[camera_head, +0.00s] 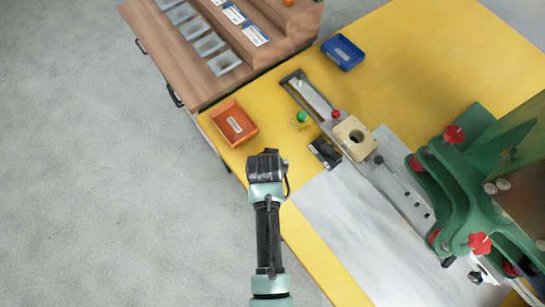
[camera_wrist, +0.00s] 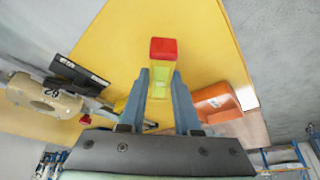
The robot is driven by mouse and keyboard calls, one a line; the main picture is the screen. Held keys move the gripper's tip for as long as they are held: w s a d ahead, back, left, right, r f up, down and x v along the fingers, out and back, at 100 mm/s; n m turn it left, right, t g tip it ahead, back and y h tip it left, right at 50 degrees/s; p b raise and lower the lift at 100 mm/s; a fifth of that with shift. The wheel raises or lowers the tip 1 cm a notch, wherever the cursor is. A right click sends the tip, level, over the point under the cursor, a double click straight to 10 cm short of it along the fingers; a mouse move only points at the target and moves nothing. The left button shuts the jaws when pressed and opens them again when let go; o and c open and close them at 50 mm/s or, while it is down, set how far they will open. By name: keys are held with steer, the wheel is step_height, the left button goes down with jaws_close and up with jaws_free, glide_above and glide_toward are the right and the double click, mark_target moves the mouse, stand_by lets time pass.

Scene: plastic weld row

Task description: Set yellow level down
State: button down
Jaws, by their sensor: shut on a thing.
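The yellow level (camera_wrist: 160,84) shows in the wrist view as a yellow-green body with a red end (camera_wrist: 163,49). It sits between the two blue-grey fingers of my gripper (camera_wrist: 162,79), which is shut on it. The red end sticks out past the fingertips. In the head view my gripper (camera_head: 267,163) is at the left edge of the yellow table (camera_head: 410,50), below the orange bin. The level is hidden there under my wrist. I cannot tell whether it touches the table.
The orange bin (camera_head: 234,123) is close above my gripper; a blue bin (camera_head: 343,52) stands farther back. A black block (camera_head: 325,152), a cream block (camera_head: 354,138) and a green machine (camera_head: 470,185) lie to the right. A wooden rack (camera_head: 220,35) borders the table. Yellow surface is bare at upper right.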

steer(key=shift+f, duration=1.35)
steer(key=shift+f, duration=0.2)
steer(key=c, duration=0.6)
jaws_free()
steer(key=shift+r, duration=0.2)
